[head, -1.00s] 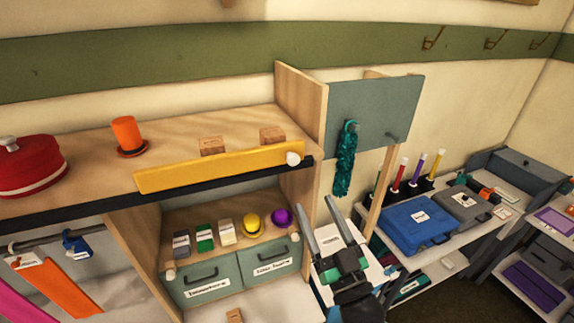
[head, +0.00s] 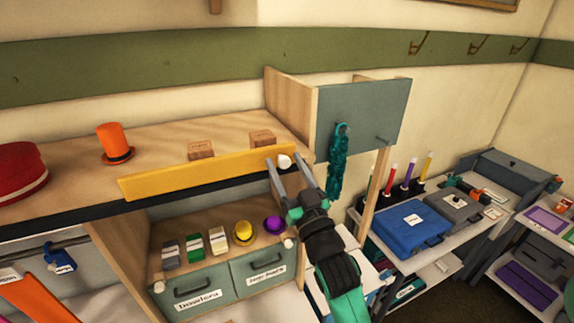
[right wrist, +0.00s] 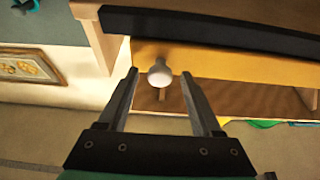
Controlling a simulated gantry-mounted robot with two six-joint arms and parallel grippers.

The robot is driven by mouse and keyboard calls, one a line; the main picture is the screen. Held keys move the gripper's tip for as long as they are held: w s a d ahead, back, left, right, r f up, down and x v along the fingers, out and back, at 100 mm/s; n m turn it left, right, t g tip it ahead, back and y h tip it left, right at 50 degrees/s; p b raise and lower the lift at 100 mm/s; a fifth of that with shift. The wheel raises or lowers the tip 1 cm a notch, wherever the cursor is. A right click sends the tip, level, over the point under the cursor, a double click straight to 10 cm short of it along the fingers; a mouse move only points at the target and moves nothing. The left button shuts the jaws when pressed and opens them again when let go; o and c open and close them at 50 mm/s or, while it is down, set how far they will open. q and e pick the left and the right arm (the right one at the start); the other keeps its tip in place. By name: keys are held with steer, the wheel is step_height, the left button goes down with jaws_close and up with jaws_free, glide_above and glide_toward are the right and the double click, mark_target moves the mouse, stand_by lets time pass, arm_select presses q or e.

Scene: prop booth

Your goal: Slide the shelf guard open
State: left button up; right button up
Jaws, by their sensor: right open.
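The shelf guard (head: 205,173) is a long yellow bar along the front edge of the upper wooden shelf, and it also shows in the right wrist view (right wrist: 230,65). A white round knob (head: 285,161) sits at its right end; in the right wrist view the knob (right wrist: 160,73) lies between the fingertips. My right gripper (head: 291,168) is open, its two fingers on either side of the knob, and I cannot tell whether they touch it. My left gripper is not in view.
An orange hat (head: 115,142), a red round box (head: 20,168) and two wooden blocks (head: 201,150) stand on the shelf behind the guard. A grey-green panel (head: 362,115) with a hanging teal boa (head: 337,165) is close at the right. Drawers (head: 192,288) are below.

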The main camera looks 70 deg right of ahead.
jaws_close()
stand_by(1.4)
